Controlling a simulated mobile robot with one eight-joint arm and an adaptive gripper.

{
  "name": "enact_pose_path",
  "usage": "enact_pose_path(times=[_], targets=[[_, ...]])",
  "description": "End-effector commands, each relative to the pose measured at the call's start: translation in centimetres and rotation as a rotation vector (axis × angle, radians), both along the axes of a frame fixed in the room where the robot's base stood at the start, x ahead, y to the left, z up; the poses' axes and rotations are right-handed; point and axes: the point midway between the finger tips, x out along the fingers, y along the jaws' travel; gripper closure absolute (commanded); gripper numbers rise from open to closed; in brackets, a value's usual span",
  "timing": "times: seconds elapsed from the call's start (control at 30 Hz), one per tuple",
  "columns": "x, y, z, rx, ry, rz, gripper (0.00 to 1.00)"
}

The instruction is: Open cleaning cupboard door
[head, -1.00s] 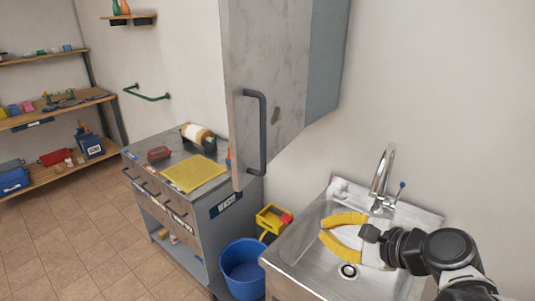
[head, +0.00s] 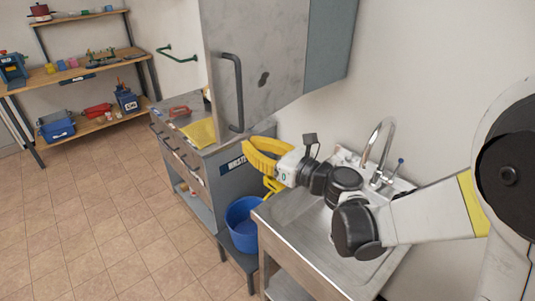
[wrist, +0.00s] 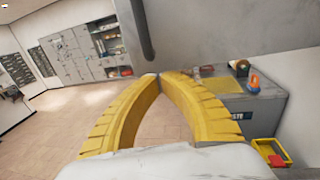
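The cleaning cupboard door (head: 275,65) is a grey, marbled wall-cupboard front, closed, upper middle in the head view. Its dark vertical bar handle (head: 239,90) is near the door's left edge. My gripper (head: 246,150), with yellow fingers, is just below and right of the handle's lower end in the head view. In the wrist view the handle (wrist: 143,28) hangs above the fingertips (wrist: 159,75), which meet or nearly meet, with nothing visible held between them. The gripper appears apart from the handle.
Below are a steel sink (head: 300,240) with a tap (head: 376,145), a blue bucket (head: 242,222), and a grey workbench (head: 238,180) with a yellow cloth (head: 199,133). Wooden shelves (head: 95,65) stand at back left. The tiled floor (head: 110,215) is clear on the left.

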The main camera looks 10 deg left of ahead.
Motion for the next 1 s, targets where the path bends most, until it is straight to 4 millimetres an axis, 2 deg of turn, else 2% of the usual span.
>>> enact_pose_path(times=[0.1, 0.3, 0.77, 0.87, 1.0], targets=[[1.0, 1.8, -0.1, 0.000, 0.000, 0.003, 1.00], [2.0, 3.4, 0.0, -0.001, 0.000, 0.001, 1.00], [2.3, 3.9, 0.0, -0.001, 0.000, 0.001, 1.00], [3.1, 5.3, -0.1, -0.001, 0.000, 0.002, 1.00], [4.8, 8.2, -0.1, -0.001, -0.001, 0.004, 1.00]])
